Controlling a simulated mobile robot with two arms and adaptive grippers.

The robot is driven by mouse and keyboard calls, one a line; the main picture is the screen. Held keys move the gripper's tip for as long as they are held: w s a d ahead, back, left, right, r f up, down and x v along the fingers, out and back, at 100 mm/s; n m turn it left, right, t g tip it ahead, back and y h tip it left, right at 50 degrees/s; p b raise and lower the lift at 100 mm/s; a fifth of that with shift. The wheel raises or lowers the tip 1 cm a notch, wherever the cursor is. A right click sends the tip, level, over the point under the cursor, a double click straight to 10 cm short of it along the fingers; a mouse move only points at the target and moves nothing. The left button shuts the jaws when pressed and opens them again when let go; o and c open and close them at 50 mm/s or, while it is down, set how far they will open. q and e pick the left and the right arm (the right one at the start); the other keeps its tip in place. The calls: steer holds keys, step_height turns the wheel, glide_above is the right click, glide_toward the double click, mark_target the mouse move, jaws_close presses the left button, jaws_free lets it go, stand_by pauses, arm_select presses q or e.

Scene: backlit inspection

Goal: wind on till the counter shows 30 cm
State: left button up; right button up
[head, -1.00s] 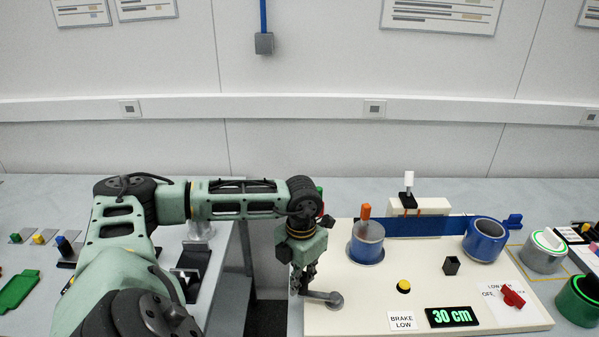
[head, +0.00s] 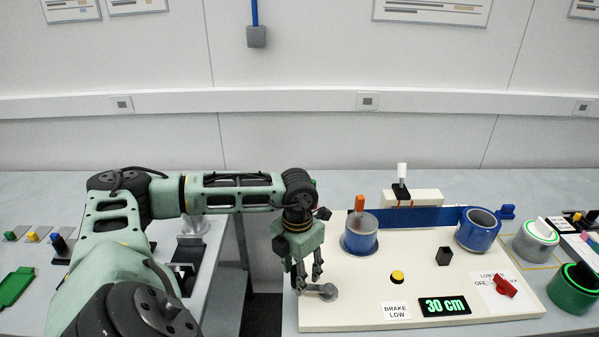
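The counter (head: 445,306) at the front of the cream winding board (head: 370,306) reads 30 cm in green. A grey crank (head: 326,292) sits at the board's front left, its arm pointing left. My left gripper (head: 309,278) is just above the crank's handle end, its fingers spread apart with nothing seen between them; the handle itself is mostly hidden. A blue spool (head: 360,240) with an orange peg and a second blue spool (head: 479,231) stand on the board, a blue band (head: 420,221) running between them. My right gripper is not in view.
A white-topped lever (head: 402,179) stands behind the band. Green-ringed spools (head: 576,298) lie right of the board.

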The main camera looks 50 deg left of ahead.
arm_select(q)
steer(key=shift+r, duration=0.1)
steer(key=shift+r+p, duration=2.4)
steer(key=shift+r, duration=1.55)
